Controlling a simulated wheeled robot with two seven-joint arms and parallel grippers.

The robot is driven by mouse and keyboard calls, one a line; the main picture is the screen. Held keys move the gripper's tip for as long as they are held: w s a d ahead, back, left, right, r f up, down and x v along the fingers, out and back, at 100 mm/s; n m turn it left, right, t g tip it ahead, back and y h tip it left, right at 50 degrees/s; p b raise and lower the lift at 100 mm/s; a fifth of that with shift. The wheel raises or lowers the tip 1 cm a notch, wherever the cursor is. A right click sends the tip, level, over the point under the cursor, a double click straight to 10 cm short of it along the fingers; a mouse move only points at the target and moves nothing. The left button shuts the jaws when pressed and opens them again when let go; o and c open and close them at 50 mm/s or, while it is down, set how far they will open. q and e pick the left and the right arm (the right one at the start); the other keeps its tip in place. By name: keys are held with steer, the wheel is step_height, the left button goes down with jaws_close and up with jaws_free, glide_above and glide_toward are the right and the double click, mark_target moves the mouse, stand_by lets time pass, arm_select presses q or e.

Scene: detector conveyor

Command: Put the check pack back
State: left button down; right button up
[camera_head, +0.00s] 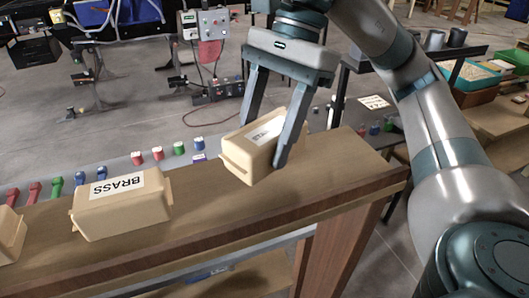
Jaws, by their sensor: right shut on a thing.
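My right gripper (262,144) comes down from the top and is shut across a beige pack (237,159). The pack has a white label, partly covered by a finger, whose visible letters look like "STA". It is at the right part of the wooden bench top (330,165), slightly tilted in the picture. I cannot tell whether its underside touches the wood. A similar beige pack labelled BRASS (122,212) sits on the bench to the left. Part of a third beige pack (8,238) shows at the left edge. My left gripper is not in view.
Red, green and blue pegs (157,153) stand in a row along the bench's far side. Bins (478,76) are at the far right. Bench top is clear between the packs and at its right end.

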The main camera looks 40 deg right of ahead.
steer(key=shift+f+p, duration=0.85)
steer(key=shift+f, duration=1.1)
steer(key=shift+f, duration=0.1)
steer(key=shift+f, duration=0.1)
steer(key=o, duration=1.5)
steer(key=shift+r, duration=0.25)
